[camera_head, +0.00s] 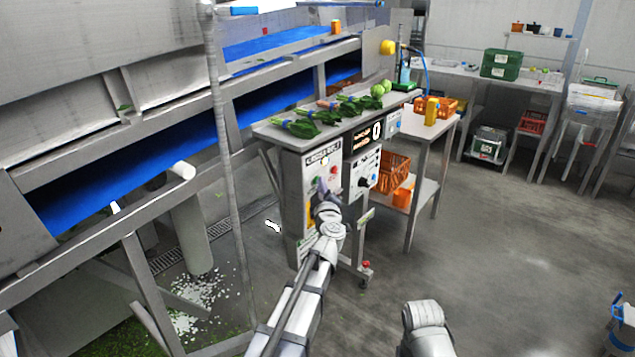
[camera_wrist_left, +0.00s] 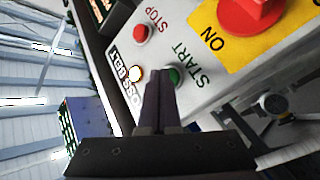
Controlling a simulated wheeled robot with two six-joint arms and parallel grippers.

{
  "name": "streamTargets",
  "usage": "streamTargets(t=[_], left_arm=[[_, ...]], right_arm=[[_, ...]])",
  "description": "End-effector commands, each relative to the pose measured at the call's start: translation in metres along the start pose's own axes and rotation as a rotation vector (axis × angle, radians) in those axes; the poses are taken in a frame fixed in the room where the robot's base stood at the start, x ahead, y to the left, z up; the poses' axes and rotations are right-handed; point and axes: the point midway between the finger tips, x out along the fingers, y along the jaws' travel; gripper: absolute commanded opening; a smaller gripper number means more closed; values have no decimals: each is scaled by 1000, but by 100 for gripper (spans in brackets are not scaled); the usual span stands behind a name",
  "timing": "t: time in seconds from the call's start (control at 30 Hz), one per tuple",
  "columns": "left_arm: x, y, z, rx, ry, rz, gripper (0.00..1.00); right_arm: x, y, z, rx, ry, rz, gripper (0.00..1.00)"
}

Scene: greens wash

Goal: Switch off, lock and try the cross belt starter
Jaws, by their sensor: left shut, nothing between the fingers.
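The cross belt starter (camera_head: 293,190) is a grey box on a stand, labelled CROSS BELT. In the left wrist view its face shows a red STOP button (camera_wrist_left: 141,33), a green START button (camera_wrist_left: 174,77) and a lit lamp (camera_wrist_left: 134,74). A red rotary handle (camera_wrist_left: 250,12) sits on a yellow plate (camera_wrist_left: 212,43) marked ON; the view cuts it off at the top. My left gripper (camera_wrist_left: 160,74) is shut and empty, its tips at or just in front of the START button; contact cannot be told. In the head view my left gripper (camera_head: 322,190) partly covers the starter's lower face.
A second control box (camera_head: 365,172) with a dial stands right of the starter. Leafy bunches (camera_head: 345,105) lie on the bench above. The blue belt (camera_head: 150,155) runs at left; an orange crate (camera_head: 394,171) is on a shelf behind.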

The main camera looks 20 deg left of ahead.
Motion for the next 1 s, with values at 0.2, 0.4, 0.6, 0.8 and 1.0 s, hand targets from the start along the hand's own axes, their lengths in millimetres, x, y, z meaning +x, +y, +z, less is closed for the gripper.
streamTargets(t=[0.2, 0.4, 0.6, 0.8, 1.0], left_arm=[[-2, 1, 1, 0, 2, -1, 0], [-9, 6, 6, -1, 2, -1, 0], [-12, 8, 8, 0, 1, -1, 0], [-12, 8, 8, 0, 1, -1, 0], [-18, 13, 13, 0, 0, 0, 0]], right_arm=[[0, 0, 0, 0, 0, 0, 50], [0, 0, 0, 0, 0, 0, 50], [0, 0, 0, 0, 0, 0, 50], [0, 0, 0, 0, 0, 0, 50], [0, 0, 0, 0, 0, 0, 50]])
